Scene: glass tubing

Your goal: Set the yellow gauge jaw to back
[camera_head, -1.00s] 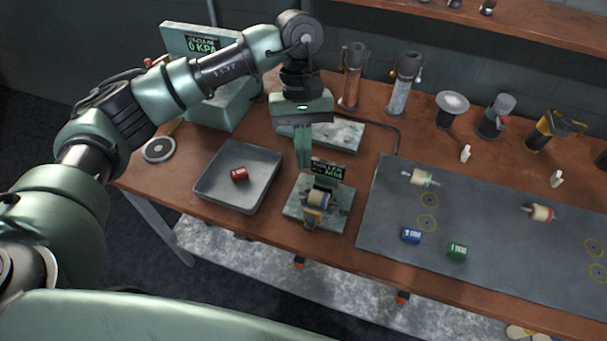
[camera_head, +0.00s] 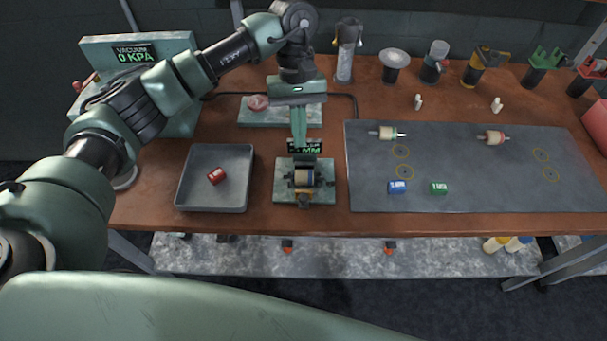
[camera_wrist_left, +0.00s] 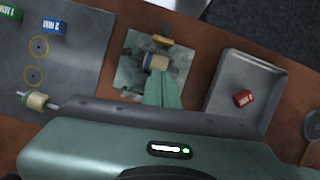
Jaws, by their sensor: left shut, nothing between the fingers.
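The gauge (camera_head: 283,188) is a small pale green block with a dark display reading in MM at its back. A cream spool with a dark band (camera_head: 304,177) sits on it. The yellow jaw (camera_head: 303,196) is at the gauge's front side; in the left wrist view the yellow jaw (camera_wrist_left: 162,41) is beyond the spool. My left gripper (camera_head: 299,146) points down at the back of the gauge, fingers shut and empty. In the left wrist view its fingertips (camera_wrist_left: 160,78) are close to the spool; whether they touch is unclear. My right gripper is not in view.
A grey tray (camera_head: 183,193) with a red block (camera_head: 216,175) is left of the gauge. A grey mat (camera_head: 460,195) on the right holds two spools, a blue block (camera_head: 397,187) and a green block (camera_head: 438,188). Bottles stand along the back.

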